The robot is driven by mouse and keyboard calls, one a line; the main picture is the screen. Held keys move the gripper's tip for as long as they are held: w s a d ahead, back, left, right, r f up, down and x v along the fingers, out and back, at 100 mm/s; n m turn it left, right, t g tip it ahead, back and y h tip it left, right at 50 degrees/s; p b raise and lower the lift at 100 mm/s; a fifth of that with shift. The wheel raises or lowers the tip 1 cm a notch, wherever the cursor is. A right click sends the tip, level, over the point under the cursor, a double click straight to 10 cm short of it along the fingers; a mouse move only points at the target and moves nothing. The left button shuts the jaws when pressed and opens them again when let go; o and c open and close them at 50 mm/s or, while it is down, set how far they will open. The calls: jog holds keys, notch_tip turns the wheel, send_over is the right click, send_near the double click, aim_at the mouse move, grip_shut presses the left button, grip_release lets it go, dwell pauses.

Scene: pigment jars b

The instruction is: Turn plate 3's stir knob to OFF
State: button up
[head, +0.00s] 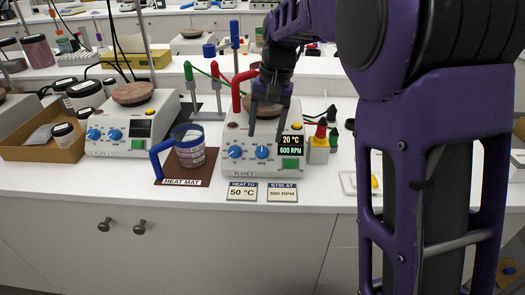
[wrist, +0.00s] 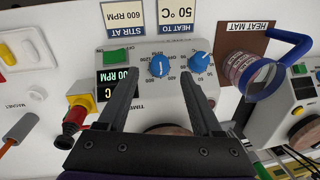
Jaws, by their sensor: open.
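The plate whose label seems to read PLATE 2 (head: 219,168) stands under my gripper (head: 266,136). Its front has two blue knobs: a left one (head: 235,152) and a right one with an RPM scale (head: 262,152). Its display (head: 290,146) reads 20 °C and 600 RPM. In the wrist view, turned around, the RPM knob (wrist: 158,66) lies just beyond and between my open fingertips (wrist: 163,80), apparently untouched. The other knob (wrist: 199,61) is near the right fingertip. I see no plate labelled 3; my arm covers the counter to the right.
PLATE 1 (head: 112,136) stands left. A blue-handled jug (head: 190,150) sits on the brown heat mat (head: 168,180). Cards (head: 242,192) reading 50 °C and an RPM value lie in front.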

aim_at(262, 151)
jog(key=f, duration=0.5)
jog(key=shift+a+f+b, duration=0.35)
jog(key=shift+a+f, duration=0.05)
grip_shut()
